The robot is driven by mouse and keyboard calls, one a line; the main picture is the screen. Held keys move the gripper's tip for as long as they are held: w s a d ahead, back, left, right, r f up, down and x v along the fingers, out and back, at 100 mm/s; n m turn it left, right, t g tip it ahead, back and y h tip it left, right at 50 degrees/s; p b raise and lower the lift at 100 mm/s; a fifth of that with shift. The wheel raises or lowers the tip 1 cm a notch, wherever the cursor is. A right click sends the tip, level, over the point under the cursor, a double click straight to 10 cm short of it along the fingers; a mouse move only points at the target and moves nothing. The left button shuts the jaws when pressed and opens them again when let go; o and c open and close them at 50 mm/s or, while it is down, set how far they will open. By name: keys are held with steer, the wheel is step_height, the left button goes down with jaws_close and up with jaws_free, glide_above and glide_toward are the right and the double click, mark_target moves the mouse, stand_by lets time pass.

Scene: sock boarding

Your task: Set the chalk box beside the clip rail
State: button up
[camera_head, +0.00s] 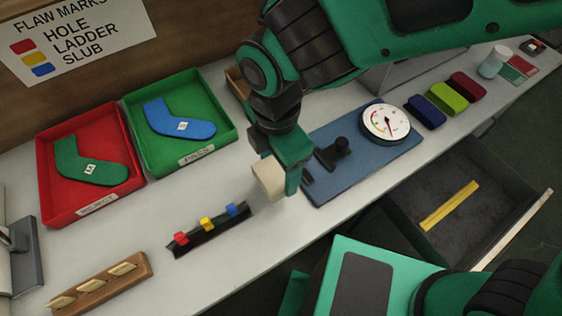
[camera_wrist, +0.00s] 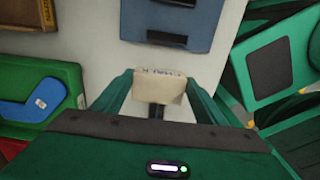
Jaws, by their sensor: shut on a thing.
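My gripper (camera_head: 282,180) is shut on the small cream chalk box (camera_head: 268,178). In the wrist view the chalk box (camera_wrist: 159,86) sits between the two green fingers, with partly legible lettering along its top edge. In the head view the box is at the right end of the clip rail (camera_head: 208,232), a black strip carrying red, yellow and blue clips. A small gap shows between box and rail. Whether the box touches the table is hard to tell. The clip rail does not show in the wrist view.
A blue board (camera_head: 365,155) with a dial gauge (camera_head: 386,123) lies right of the gripper. Red (camera_head: 42,190) and green (camera_head: 228,128) trays with socks stand behind. A wooden holder (camera_head: 98,284) is at front left. An open drawer (camera_head: 500,240) juts out at right.

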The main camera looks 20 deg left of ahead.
mark_target(278, 170)
steer(key=shift+w+f, duration=0.1)
steer(key=shift+f, duration=2)
steer(key=o, duration=1.1)
steer(key=shift+f, duration=0.1)
steer(key=shift+a, duration=0.1)
step_height(278, 170, up, 12)
steer(key=shift+r, duration=0.15)
